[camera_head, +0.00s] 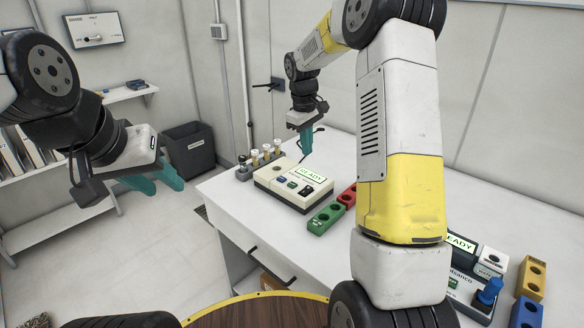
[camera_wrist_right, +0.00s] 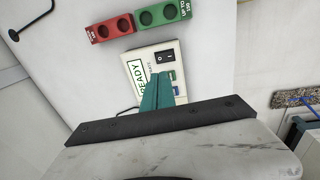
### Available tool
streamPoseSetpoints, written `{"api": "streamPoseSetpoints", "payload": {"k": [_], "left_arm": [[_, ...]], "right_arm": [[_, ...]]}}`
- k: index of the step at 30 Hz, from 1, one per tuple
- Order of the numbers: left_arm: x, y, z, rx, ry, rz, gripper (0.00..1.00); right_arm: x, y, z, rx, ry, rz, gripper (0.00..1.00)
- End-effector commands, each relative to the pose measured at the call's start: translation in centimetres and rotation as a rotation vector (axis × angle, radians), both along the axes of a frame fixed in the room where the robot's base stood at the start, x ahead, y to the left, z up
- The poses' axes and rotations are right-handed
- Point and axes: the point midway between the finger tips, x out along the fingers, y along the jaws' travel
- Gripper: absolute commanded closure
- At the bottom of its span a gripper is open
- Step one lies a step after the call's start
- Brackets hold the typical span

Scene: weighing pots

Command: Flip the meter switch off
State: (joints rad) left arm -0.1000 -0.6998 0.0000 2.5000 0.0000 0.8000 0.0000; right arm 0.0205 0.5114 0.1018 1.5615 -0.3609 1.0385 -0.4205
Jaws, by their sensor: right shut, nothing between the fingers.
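The meter (camera_head: 268,181) is a cream box on the white table, with a lit display (camera_head: 311,175) reading READY. In the right wrist view the switch (camera_wrist_right: 165,57) is marked I and O, just beyond the teal fingertips. My right gripper (camera_head: 304,155) is shut and empty, pointing down above the meter. In the wrist view its fingers (camera_wrist_right: 158,78) cover part of the meter's face. I cannot tell whether they touch it. My left gripper (camera_head: 160,183) is open and empty, left of the table.
A green block (camera_head: 325,217) and a red block (camera_head: 348,195) with round holes lie right of the meter. Another device with a READY display (camera_head: 460,243) is at the lower right, near yellow (camera_head: 531,278) and blue (camera_head: 526,313) blocks.

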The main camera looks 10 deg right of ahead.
Motion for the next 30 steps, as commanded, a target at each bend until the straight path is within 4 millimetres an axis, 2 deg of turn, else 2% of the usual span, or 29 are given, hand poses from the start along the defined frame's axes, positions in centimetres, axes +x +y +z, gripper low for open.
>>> {"api": "streamPoseSetpoints", "payload": {"k": [14,20,30], "left_arm": [[0.0,0.0,0.0,0.000,0.000,0.000,0.64],[0.0,0.0,0.0,0.000,0.000,0.000,0.64],[0.0,0.0,0.0,0.000,0.000,0.000,0.64]], "right_arm": [[0.1,-0.1,-0.7,-0.001,0.003,0.002,1.00],[0.3,-0.4,-3.8,-0.002,0.006,0.001,1.00],[0.8,-1.0,-10.9,-0.001,0.006,0.001,1.00]]}}
